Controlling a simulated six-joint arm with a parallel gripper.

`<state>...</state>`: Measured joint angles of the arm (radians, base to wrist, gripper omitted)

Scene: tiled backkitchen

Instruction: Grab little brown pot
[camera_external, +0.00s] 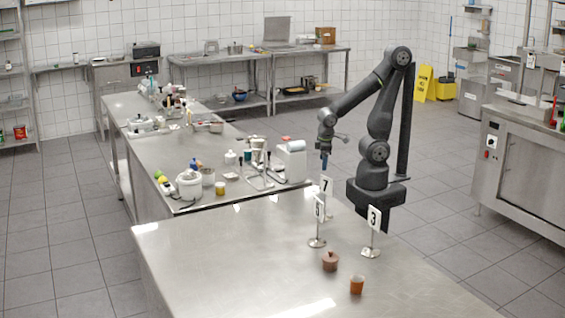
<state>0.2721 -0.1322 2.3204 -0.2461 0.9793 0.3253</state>
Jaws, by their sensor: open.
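A little brown pot (330,262) with a lid and small knob stands upright on the near steel table (215,262), toward its right side. My gripper (325,163) hangs at the end of my arm, well above and behind the pot, near the far edge of the table. It is open, small and dark in the view, and touches nothing that I can see. The pot is fully in view and apart from the gripper.
A longer bench (165,160) holds many kitchen items. The near table's left part is clear.

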